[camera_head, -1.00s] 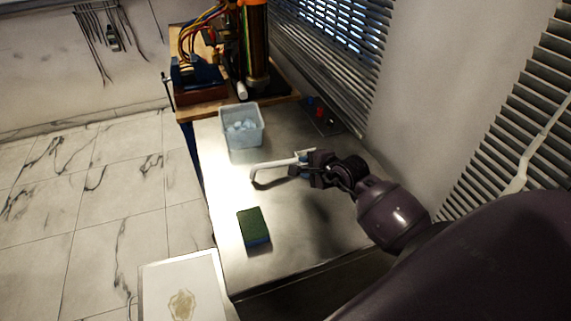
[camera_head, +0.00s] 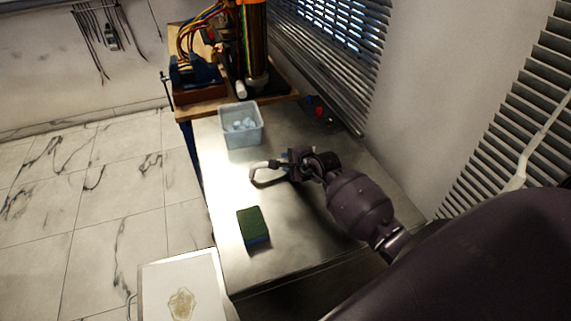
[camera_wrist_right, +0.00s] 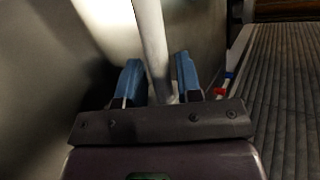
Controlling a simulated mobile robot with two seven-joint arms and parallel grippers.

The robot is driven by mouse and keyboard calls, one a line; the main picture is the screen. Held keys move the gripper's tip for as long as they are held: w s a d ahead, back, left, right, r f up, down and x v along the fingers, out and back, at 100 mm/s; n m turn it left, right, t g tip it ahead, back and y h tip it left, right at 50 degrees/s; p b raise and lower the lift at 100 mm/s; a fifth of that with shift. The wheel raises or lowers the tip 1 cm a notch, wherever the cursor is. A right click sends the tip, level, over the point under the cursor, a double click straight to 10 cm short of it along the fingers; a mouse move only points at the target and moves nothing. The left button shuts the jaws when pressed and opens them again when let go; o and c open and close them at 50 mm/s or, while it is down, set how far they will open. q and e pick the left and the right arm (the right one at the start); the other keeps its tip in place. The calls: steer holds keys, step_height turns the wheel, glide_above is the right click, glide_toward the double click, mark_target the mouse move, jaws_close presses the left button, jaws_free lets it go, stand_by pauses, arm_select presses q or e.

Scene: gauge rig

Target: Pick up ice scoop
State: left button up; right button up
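The ice scoop (camera_head: 263,174) is a pale, slim tool lying on the metal table; its left end shows in the head view, and its right part is hidden by my gripper. My right gripper (camera_head: 284,163) is over the right part of the scoop. In the right wrist view, my gripper (camera_wrist_right: 158,82) has its two blue fingers apart, one on each side of the pale shaft of the scoop (camera_wrist_right: 151,38). Gaps show between the fingers and the shaft. My left gripper is not in view.
A clear bin (camera_head: 242,137) with ice pieces stands behind the scoop. A green and blue sponge (camera_head: 252,226) lies in front. A wooden stand with wired equipment (camera_head: 198,72) is at the back. Window blinds (camera_head: 335,75) and a wall bound the right side.

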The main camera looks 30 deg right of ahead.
jaws_close()
step_height(320, 180, up, 19)
steer(key=n+g+y, duration=0.1)
steer(key=n+y, duration=0.3)
glide_above(259, 167)
steer(key=s+d, duration=0.2)
steer(key=s, duration=0.1)
step_height(259, 167, down, 11)
steer(key=shift+a+f+b, duration=0.15)
steer(key=shift+f+b, duration=1.45)
steer(key=shift+f, duration=0.8)
steer(key=shift+f+b, duration=0.55)
steer(key=shift+f, duration=0.3)
steer(key=shift+f, duration=0.2)
